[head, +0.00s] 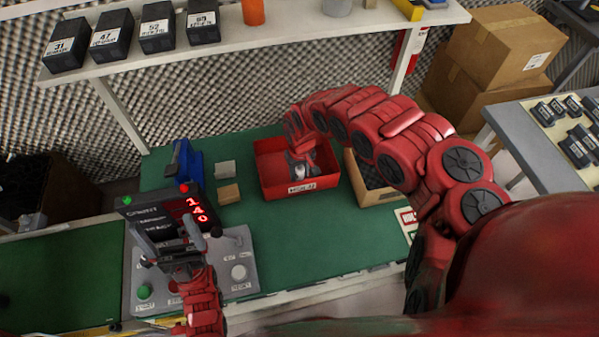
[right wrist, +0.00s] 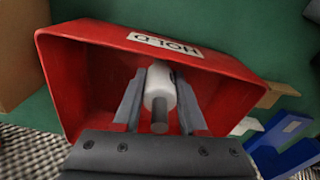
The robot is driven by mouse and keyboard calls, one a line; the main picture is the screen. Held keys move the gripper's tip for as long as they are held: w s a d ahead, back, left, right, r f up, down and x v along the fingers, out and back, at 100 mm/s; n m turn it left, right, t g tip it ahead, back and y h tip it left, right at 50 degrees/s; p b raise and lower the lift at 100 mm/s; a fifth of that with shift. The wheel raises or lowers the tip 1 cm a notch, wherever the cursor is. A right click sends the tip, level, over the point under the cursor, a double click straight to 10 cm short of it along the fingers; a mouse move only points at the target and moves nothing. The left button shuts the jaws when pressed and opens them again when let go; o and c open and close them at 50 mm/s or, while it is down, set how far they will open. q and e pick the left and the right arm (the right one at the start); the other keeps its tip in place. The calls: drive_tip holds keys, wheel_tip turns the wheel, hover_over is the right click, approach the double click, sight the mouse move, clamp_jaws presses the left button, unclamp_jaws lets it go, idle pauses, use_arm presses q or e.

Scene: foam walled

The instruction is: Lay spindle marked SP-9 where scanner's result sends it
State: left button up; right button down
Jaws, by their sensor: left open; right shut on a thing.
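The spindle (right wrist: 160,95), a white cylinder with a grey shaft, is between the fingers of my right gripper (right wrist: 158,88). No SP-9 mark is readable on it. My right gripper also shows in the head view (head: 301,168), reaching down into the red bin (head: 265,160). The bin's label reads HOLD in the right wrist view (right wrist: 165,44). The right gripper is shut on the spindle inside the bin's outline; whether the spindle touches the floor is unclear. The scanner (head: 130,208) has a dark display with red digits that look like 140. My left gripper (head: 168,232) is open and empty before it.
A cardboard bin (head: 362,188) with dark lining stands right of the red bin. A grey panel (head: 240,272) with a green button is in front. A shelf (head: 250,35) carries black numbered boxes.

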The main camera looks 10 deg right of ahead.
drive_tip(key=shift+c, duration=2.3)
unclamp_jaws()
drive_tip(key=shift+f, duration=0.1)
